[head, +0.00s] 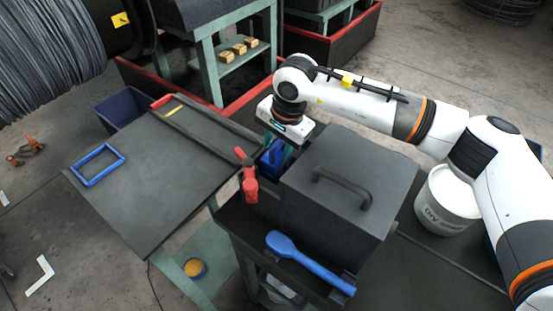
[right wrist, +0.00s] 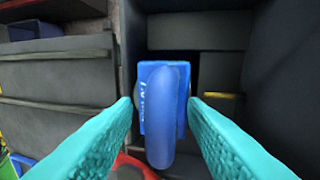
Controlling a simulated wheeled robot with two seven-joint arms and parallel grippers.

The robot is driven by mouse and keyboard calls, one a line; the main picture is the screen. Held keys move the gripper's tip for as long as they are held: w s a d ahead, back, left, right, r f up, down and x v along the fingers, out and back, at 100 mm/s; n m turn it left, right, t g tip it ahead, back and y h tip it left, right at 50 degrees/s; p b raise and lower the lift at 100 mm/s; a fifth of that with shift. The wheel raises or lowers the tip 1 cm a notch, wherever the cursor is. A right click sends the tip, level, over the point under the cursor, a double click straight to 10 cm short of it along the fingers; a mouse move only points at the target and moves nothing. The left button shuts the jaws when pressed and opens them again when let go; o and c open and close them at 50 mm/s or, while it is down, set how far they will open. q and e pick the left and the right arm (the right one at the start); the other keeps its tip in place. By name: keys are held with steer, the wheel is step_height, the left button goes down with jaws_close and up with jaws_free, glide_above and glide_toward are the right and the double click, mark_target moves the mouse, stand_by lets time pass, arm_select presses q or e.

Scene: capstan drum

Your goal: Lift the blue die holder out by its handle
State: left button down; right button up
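The blue die holder (head: 271,158) sits in a dark box at the left of the lidded black housing, partly hidden under my right gripper (head: 284,145). In the right wrist view its blue body (right wrist: 148,80) lies behind its rounded blue handle (right wrist: 165,120). My right gripper's two teal fingers (right wrist: 160,108) stand apart, one on each side of the handle. My left gripper is not in view.
A red-handled clamp (head: 248,178) stands close to the left of the holder. The black housing (head: 350,180) with a bar handle is at its right. A blue spoon-shaped tool (head: 310,265) lies in front. The sloping dark panel (head: 150,190) holds a blue frame (head: 97,165).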

jaws_close()
steer(key=shift+r, duration=0.15)
steer(key=shift+w+r, duration=0.1)
steer(key=shift+r, duration=0.05)
